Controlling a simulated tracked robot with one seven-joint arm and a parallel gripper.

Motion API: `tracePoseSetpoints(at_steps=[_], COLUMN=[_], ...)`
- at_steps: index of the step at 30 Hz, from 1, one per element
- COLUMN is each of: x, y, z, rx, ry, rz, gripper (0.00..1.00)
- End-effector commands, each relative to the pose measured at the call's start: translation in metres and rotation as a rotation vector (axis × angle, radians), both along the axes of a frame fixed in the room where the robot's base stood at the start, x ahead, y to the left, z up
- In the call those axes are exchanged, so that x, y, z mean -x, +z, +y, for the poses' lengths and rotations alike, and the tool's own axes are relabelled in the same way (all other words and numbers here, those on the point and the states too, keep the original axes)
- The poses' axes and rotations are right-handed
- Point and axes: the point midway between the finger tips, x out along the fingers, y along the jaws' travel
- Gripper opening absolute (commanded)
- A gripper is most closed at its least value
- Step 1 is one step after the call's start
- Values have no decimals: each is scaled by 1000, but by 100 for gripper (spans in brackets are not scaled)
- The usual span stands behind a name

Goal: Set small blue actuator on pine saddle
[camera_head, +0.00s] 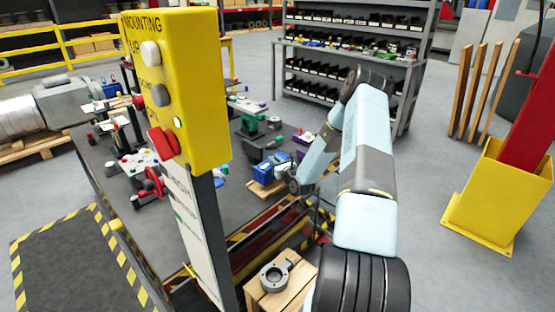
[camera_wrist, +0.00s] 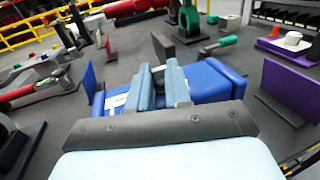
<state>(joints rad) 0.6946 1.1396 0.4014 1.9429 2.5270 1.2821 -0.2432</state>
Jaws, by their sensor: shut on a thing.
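The small blue actuator (camera_head: 272,168) is near the table's right side in the head view. In the wrist view its blue body (camera_wrist: 215,82) extends to both sides of my gripper (camera_wrist: 162,78), with a white label on the left part. My gripper is shut on its middle. A light wooden piece (camera_head: 262,189), probably the pine saddle, shows just below the actuator in the head view. Whether the two touch cannot be told. The saddle does not show in the wrist view, where the actuator and my gripper cover the space below.
The dark table (camera_head: 120,195) holds several valve parts. A purple upright plate (camera_wrist: 292,88) stands right of the actuator, and a blue plate (camera_wrist: 89,82) stands left. A yellow control box (camera_head: 180,90) hides part of the table. A wooden crate (camera_head: 268,300) with a grey valve stands in front.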

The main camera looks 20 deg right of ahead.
Motion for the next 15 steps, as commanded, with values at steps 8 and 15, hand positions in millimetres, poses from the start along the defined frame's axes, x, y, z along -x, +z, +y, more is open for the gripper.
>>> tracePoseSetpoints(at_steps=[8,15], x=[-6,-6], y=[-17,-34], z=[-1,-1], rx=[0,1], ry=[1,0], rz=[-4,-6], gripper=[0,0])
